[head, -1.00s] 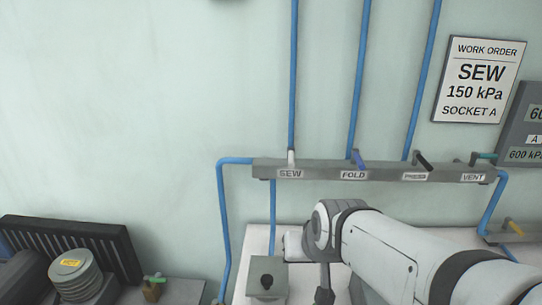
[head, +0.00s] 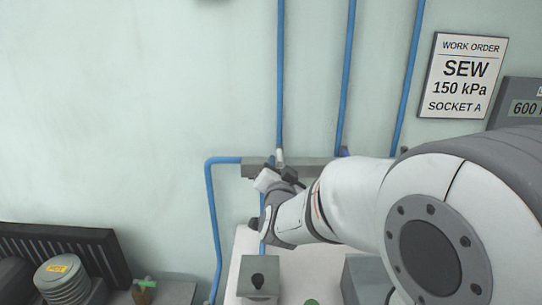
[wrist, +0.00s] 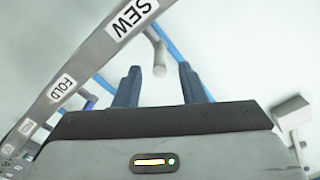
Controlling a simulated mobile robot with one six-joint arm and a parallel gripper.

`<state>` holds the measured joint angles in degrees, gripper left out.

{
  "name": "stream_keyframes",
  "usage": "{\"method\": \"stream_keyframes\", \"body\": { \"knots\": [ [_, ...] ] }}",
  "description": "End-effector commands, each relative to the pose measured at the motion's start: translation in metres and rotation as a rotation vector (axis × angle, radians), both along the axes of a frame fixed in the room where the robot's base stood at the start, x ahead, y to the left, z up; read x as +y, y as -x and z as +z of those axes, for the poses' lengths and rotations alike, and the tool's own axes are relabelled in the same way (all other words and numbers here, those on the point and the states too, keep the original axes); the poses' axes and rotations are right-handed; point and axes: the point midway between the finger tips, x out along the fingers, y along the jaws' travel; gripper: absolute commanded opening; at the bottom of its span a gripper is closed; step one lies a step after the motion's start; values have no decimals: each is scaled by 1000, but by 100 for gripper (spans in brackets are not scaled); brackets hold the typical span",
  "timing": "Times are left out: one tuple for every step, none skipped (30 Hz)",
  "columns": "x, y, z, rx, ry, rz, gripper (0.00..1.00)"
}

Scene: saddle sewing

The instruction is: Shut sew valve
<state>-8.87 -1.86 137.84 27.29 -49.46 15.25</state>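The SEW valve's white handle (head: 280,156) stands upright on the grey manifold bar (head: 250,170), in line with the left blue pipe. In the wrist view the white handle (wrist: 156,50) sticks out beside the SEW label (wrist: 131,16). My gripper (wrist: 158,67) is open, and the handle's end lies between its two dark fingertips, with a gap on each side. I cannot see any contact. In the head view my gripper (head: 272,172) is small, just below and left of the handle, and it hides the SEW label there.
The FOLD valve's blue handle (head: 344,152) is close to the right, partly behind my arm. My arm covers the PRESS and VENT valves in the head view. A work order sign (head: 463,76) hangs on the wall. A grey box (head: 259,276) stands on the white surface below.

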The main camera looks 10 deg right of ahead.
Motion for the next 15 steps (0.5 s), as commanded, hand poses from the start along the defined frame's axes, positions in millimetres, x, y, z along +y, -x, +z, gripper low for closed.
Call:
{"method": "stream_keyframes", "body": {
  "knots": [
    [-2, -8, 1, 2, 2, -1, 37],
    [-3, -13, 1, 4, 1, -1, 37],
    [-4, -19, 1, 3, 0, -1, 37],
    [-5, -23, 1, 3, 0, -1, 37],
    [-6, -28, 1, 4, 1, 0, 37],
    [-7, -33, 1, 3, 1, -1, 37],
    [-8, -37, 1, 3, 1, -1, 37],
    [-9, -41, 1, 3, 1, -1, 37],
    [-9, -45, 1, 3, 1, 1, 37],
    [-9, -49, 1, 3, 0, 2, 37],
    [-10, -51, 1, 3, 0, 2, 37],
    [-10, -54, 1, 3, 0, 2, 37],
    [-11, -56, 1, 3, 0, 2, 37],
    [-11, -57, 0, 3, 0, 2, 37],
    [-11, -59, 0, 3, 0, 2, 37]
  ]
}}
